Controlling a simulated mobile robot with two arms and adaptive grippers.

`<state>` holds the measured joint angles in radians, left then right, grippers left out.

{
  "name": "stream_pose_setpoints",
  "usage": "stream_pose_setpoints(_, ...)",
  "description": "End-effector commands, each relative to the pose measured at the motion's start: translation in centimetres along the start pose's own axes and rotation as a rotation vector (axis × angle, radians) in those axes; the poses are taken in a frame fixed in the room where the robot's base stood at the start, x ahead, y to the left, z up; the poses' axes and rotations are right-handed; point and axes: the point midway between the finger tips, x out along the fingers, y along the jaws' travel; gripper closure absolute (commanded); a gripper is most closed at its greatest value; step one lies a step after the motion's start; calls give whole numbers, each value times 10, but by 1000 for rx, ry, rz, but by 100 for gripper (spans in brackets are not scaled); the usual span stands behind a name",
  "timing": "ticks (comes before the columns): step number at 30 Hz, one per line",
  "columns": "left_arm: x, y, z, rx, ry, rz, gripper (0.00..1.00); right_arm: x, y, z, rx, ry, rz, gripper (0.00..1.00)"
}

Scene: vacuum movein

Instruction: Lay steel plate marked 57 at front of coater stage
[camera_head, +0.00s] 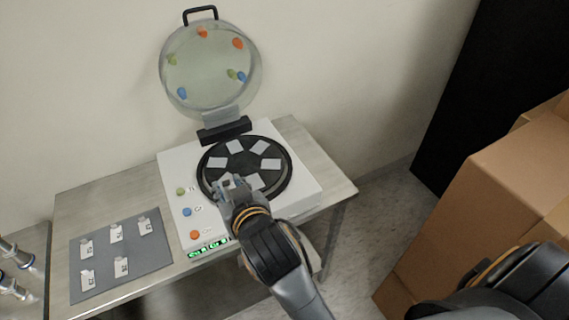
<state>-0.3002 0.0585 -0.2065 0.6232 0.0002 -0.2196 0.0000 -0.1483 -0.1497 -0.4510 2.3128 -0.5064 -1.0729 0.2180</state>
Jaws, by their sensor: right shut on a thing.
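The coater stage (284,187) is a round black disc in the white coater, with several pale plates (270,164) lying around it. One pale plate (256,181) lies towards the front, just right of my right gripper. My right gripper (226,184) is over the front-left part of the stage, its fingers shut on a small plate that they mostly hide. I cannot read its mark or tell whether it touches the stage. My left gripper is not in view.
The round clear lid (211,70) stands open behind the stage. A grey mat (146,262) at left holds several small marked plates, with bare room at its front right. Coloured buttons (187,212) line the coater's left side. Cardboard boxes (480,210) stand at right.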

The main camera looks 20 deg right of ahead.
Motion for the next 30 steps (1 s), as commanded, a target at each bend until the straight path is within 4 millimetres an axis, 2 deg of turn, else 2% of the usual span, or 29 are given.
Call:
stream_pose_setpoints(5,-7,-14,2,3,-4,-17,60,12,7,-3,-4,0,1,98)
stream_pose_setpoints(13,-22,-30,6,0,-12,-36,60,67,51,4,-7,-2,4,98)
stream_pose_setpoints(15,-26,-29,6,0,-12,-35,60,82,63,6,-5,-2,5,98)
stream_pose_setpoints(18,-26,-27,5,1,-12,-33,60,101,72,25,-3,-6,4,98)
stream_pose_setpoints(21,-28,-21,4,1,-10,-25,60,116,80,34,-2,-3,2,98)
stream_pose_setpoints(25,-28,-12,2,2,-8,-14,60,127,86,43,-1,-2,0,98)
stream_pose_setpoints(30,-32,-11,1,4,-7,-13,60,138,92,53,0,-4,1,98)
